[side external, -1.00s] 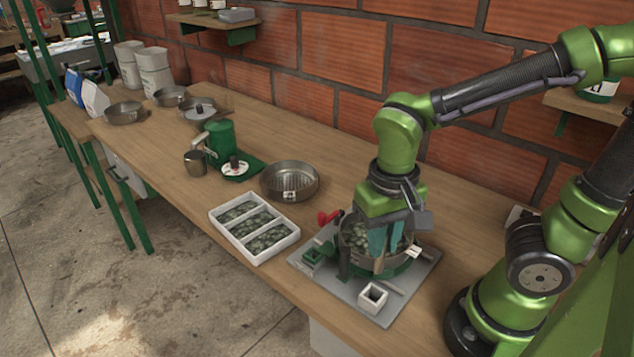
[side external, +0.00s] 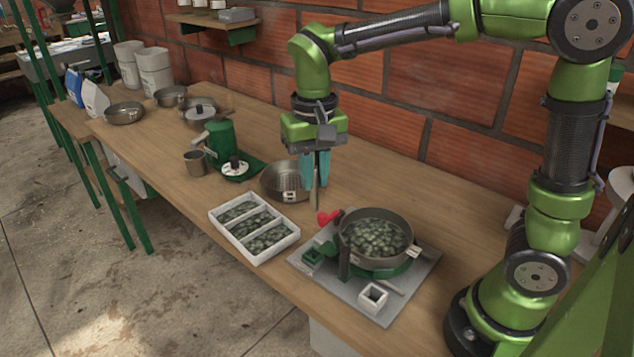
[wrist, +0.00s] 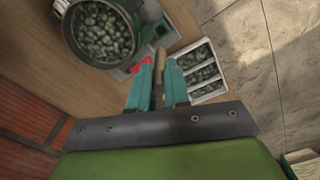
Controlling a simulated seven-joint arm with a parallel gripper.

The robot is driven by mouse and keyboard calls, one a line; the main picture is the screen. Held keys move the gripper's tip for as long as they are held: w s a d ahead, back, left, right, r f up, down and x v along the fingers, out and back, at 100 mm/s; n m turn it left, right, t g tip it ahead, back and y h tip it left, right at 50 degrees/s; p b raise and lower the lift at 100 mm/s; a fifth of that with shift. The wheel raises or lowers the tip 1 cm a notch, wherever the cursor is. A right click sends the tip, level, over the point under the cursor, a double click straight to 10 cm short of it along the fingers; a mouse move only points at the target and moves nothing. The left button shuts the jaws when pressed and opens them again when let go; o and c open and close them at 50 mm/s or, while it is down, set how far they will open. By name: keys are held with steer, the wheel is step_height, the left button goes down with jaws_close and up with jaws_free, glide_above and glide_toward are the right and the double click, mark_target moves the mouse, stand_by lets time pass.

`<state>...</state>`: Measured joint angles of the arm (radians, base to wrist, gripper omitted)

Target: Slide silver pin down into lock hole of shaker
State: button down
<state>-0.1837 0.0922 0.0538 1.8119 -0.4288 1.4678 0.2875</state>
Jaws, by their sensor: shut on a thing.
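My gripper (side external: 316,184) is shut on the silver pin (side external: 315,198), which hangs upright from the teal fingers above the table, left of the shaker. The wrist view shows the pin (wrist: 158,72) between the two fingertips (wrist: 158,66); its tone there is brownish. The shaker (side external: 376,240) is a round metal pan full of grey-green beans on a green base and grey plate. It also shows at the upper left of the wrist view (wrist: 103,30). A red handle (side external: 327,217) sits at its left. I cannot make out the lock hole.
A dark post (side external: 344,262), a green socket block (side external: 312,256) and a white square socket (side external: 373,297) stand on the plate (side external: 398,297). A white three-part tray (side external: 287,243) of beans lies left. An empty pan (side external: 274,185) is behind the pin.

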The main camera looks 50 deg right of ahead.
mark_target(312, 207)
steer(key=shift+w+f, duration=0.15)
steer(key=shift+f, duration=1.15)
steer(key=shift+w+f, duration=0.15)
steer(key=shift+f, duration=1.15)
steer(key=shift+f, duration=2.9)
steer(key=shift+f, duration=2.2)
steer(key=c, duration=1)
jaws_free()
step_height(312, 207, up, 17)
steer(key=shift+f, duration=0.1)
